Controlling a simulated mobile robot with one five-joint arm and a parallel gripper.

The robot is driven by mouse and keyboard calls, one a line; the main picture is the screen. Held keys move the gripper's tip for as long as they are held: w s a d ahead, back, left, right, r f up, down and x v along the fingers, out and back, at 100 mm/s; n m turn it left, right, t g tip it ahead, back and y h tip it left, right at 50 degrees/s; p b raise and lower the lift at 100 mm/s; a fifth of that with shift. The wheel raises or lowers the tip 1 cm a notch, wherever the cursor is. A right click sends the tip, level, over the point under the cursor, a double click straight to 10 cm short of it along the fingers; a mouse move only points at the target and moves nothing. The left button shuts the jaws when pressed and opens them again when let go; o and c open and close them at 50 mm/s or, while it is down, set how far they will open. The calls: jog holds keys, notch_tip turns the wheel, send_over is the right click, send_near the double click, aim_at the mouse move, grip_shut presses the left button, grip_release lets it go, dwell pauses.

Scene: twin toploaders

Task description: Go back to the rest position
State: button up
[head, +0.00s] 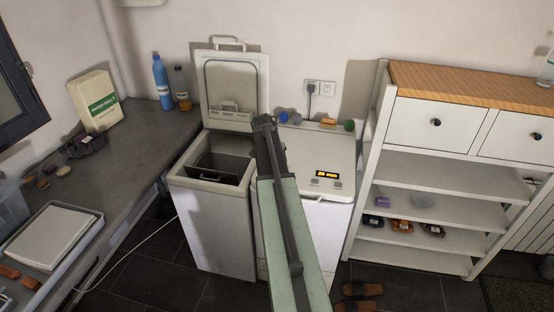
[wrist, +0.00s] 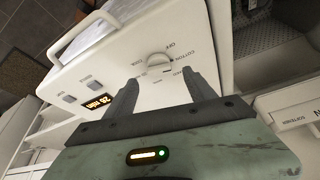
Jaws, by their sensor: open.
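My arm reaches up the middle of the head view, and my gripper (head: 264,122) is over the top of the right toploader (head: 325,160). In the wrist view my gripper (wrist: 160,82) is open, its two dark fingers spread with nothing between them. A round white dial (wrist: 158,63) on the right toploader shows just beyond the fingertips. I cannot tell whether they touch it. The right toploader's lid is shut and its lit display (head: 327,174) shows orange characters. The left toploader (head: 212,215) stands beside it with its lid (head: 235,88) raised, showing a dark inside.
A counter (head: 130,150) on the left holds a paper package (head: 95,101), a blue bottle (head: 162,82) and a tray (head: 52,238). A white shelf unit (head: 418,166) stands on the right. Slippers (head: 362,289) lie on the dark floor. Small items line the right toploader's back edge.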

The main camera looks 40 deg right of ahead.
jog(key=p+v, duration=0.1)
jog(key=v, duration=0.1)
jog(key=shift+a+r, duration=0.15)
jog(key=shift+r, duration=0.2)
jog(key=w+a+f+n+t+y, duration=0.15)
jog(key=w+a, duration=0.25)
jog(key=a, duration=1)
jog(key=w+a+n, duration=0.3)
jog(key=w+a, duration=0.1)
jog(key=a, duration=0.9)
jog(key=s+a+n+y, duration=0.1)
jog(key=s+a+n, duration=0.3)
jog(key=a, duration=1)
jog(key=s+a+f+n+g+y, duration=0.1)
jog(key=s+a+n+g, duration=0.1)
jog(key=s+a+n, duration=0.4)
jog(key=s+a, duration=0.3)
jog(key=s, duration=0.2)
jog(key=shift+g+y+b, duration=0.35)
